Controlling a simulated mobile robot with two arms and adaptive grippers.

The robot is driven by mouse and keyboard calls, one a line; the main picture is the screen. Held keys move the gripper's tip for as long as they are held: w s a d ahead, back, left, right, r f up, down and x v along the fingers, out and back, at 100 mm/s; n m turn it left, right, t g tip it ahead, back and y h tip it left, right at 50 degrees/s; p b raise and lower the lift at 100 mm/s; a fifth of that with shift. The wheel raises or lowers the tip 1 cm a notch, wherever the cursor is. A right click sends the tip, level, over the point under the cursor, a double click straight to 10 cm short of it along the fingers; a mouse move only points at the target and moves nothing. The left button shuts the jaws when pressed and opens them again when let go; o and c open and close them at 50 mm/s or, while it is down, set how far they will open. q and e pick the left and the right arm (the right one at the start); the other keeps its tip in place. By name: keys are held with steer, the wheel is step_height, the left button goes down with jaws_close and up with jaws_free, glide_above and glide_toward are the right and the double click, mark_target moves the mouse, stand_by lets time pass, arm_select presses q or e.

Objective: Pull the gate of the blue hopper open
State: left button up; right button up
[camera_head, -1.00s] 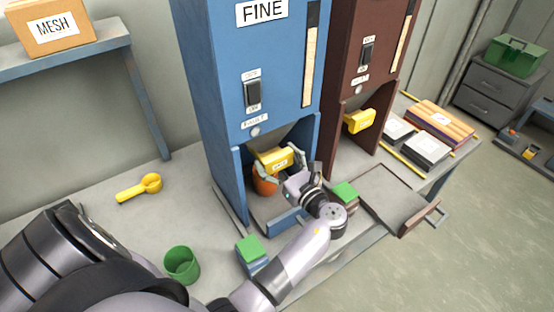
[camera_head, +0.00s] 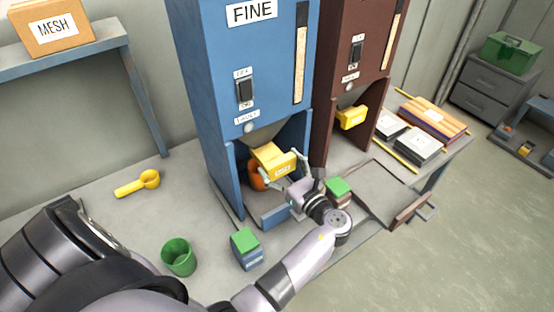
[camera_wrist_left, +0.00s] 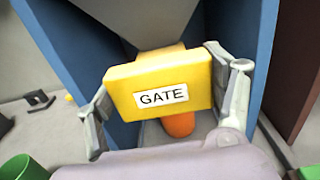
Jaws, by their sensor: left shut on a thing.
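The blue hopper (camera_head: 232,60) stands on the bench with a "FINE" label on its front. Its yellow gate (camera_head: 272,160) sits under the chute inside the lower bay. In the left wrist view the gate (camera_wrist_left: 160,80) carries a "GATE" label, and a finger lies along each side of it. My left gripper (camera_head: 281,172) is shut on the gate. An orange rounded object (camera_head: 256,178) stands behind and below the gate, partly hidden; it also shows in the left wrist view (camera_wrist_left: 179,125). My right gripper is not in view.
A brown hopper (camera_head: 345,50) with its own yellow gate (camera_head: 352,117) stands close on the right. A green cup (camera_head: 179,257), a green-topped block (camera_head: 246,249) and a yellow scoop (camera_head: 138,184) are on the bench. Another green-topped block (camera_head: 338,190) is beside my wrist.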

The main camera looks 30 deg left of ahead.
arm_select(q)
steer(key=shift+d, duration=0.2)
steer(key=shift+a+f, duration=0.1)
steer(key=o, duration=1.3)
steer(key=shift+c, duration=0.2)
steer(key=shift+o, duration=1.3)
steer(key=shift+s+d, duration=0.1)
steer(key=shift+d, duration=0.1)
steer(key=shift+o, duration=0.9)
steer(key=shift+a, duration=0.2)
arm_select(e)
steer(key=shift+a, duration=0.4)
